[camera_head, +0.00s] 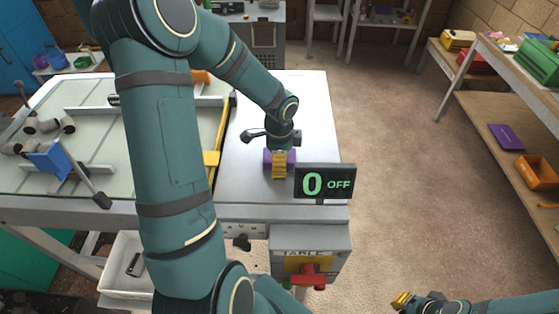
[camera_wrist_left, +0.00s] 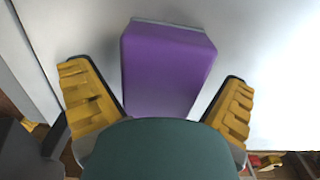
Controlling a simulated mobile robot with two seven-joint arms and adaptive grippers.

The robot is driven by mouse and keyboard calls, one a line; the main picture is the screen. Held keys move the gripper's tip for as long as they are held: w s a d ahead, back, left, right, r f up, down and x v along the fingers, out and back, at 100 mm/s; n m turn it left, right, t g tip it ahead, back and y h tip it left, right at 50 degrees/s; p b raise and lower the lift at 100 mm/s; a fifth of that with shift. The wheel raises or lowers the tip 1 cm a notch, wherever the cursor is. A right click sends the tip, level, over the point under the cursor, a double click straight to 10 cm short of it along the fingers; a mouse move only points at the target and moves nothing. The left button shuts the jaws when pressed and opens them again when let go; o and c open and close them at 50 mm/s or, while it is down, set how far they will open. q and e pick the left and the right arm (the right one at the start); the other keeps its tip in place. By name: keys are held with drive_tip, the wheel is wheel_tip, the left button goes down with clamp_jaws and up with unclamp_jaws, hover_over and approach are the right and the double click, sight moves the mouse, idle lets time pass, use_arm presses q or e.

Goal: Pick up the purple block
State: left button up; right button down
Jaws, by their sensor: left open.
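The purple block (camera_head: 291,156) lies on the pale tabletop, partly hidden behind my left gripper (camera_head: 279,165). In the left wrist view the purple block (camera_wrist_left: 168,70) shows its purple face and a thin grey edge at the far end. My left gripper (camera_wrist_left: 157,76) is open there, with one yellow ribbed finger on each side of the block. Gaps of tabletop show between the fingers and the block's far part; its near end is hidden by my own wrist. My right gripper (camera_head: 401,300) is low at the right, far from the block; its jaw state is unclear.
A black sign reading "0 OFF" (camera_head: 325,182) stands at the table's front edge, close to the block. A framed bed with a yellow-black edge (camera_head: 221,135), grey rolls (camera_head: 48,125) and a blue piece (camera_head: 48,162) are left. Bare tabletop (camera_head: 305,100) lies behind the block.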

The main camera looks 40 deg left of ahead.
use_arm(q)
drive_tip(key=c, duration=1.3)
drive_tip(key=shift+o, duration=0.2)
wheel_tip(320, 180, up, 10)
drive_tip(key=shift+p, duration=1.1)
drive_tip(key=shift+o, duration=1.3)
drive_tip(key=shift+c, duration=0.6)
